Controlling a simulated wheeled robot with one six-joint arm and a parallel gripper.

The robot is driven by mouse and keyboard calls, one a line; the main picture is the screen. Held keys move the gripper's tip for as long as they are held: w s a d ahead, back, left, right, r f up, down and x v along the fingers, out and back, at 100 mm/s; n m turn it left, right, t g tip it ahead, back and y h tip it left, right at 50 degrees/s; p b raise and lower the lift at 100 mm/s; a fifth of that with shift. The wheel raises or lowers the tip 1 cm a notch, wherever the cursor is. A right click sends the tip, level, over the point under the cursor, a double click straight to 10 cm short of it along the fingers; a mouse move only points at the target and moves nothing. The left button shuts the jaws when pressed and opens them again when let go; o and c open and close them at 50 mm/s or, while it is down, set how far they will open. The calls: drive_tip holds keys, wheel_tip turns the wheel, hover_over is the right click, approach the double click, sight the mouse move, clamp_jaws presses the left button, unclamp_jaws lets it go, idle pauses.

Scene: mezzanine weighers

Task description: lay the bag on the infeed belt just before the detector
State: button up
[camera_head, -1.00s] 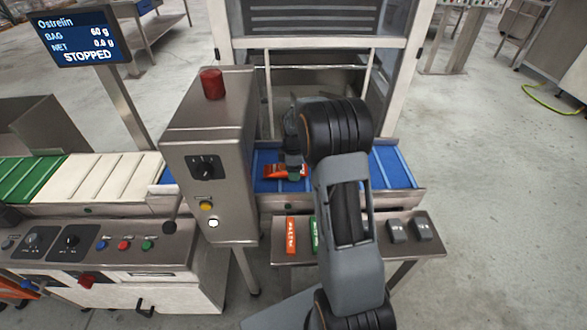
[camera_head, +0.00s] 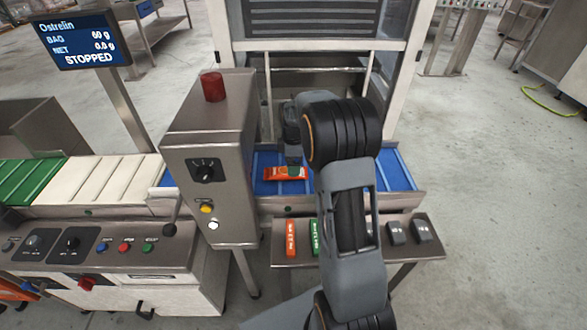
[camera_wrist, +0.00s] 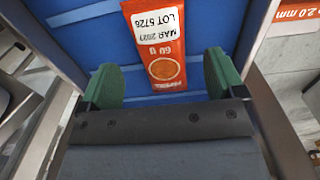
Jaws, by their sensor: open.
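The orange bag (camera_head: 285,173) lies flat on the blue infeed belt (camera_head: 268,187), just right of the grey detector housing (camera_head: 207,160). In the head view my arm hides part of the belt, and my gripper is mostly hidden there.
A shelf (camera_head: 345,250) in front of the belt holds an orange packet (camera_head: 291,238), a green packet (camera_head: 315,237) and two grey blocks (camera_head: 410,232). A screen (camera_head: 80,38) reads "STOPPED". A guard frame (camera_head: 313,45) stands behind the belt.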

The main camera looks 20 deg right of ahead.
wheel_tip(320, 180, up, 6)
drive_tip(key=r, duration=0.1)
drive_tip(key=s+a+r+m+t, duration=0.1)
drive_tip(key=s+a+r+m, duration=0.15)
drive_tip(key=s, duration=0.25)
drive_tip(key=s+a+r+m+t, duration=0.1)
drive_tip(key=s+a+r+m, duration=0.1)
drive_tip(key=s+a+m, duration=0.3)
drive_tip(key=s+a+f+m+t, duration=0.1)
drive_tip(key=s+a+m, duration=0.2)
drive_tip(key=s, duration=0.9)
drive_tip(key=m, duration=0.3)
drive_tip(key=shift+s+a+f, duration=0.15)
drive_tip(key=shift+s+f, duration=0.05)
drive_tip(key=shift+f, duration=0.2)
wheel_tip(320, 180, up, 9)
drive_tip(key=p, duration=0.8)
drive_tip(key=shift+s+t, duration=0.15)
drive_tip(key=shift+t, duration=0.15)
drive_tip(key=shift+a, duration=0.1)
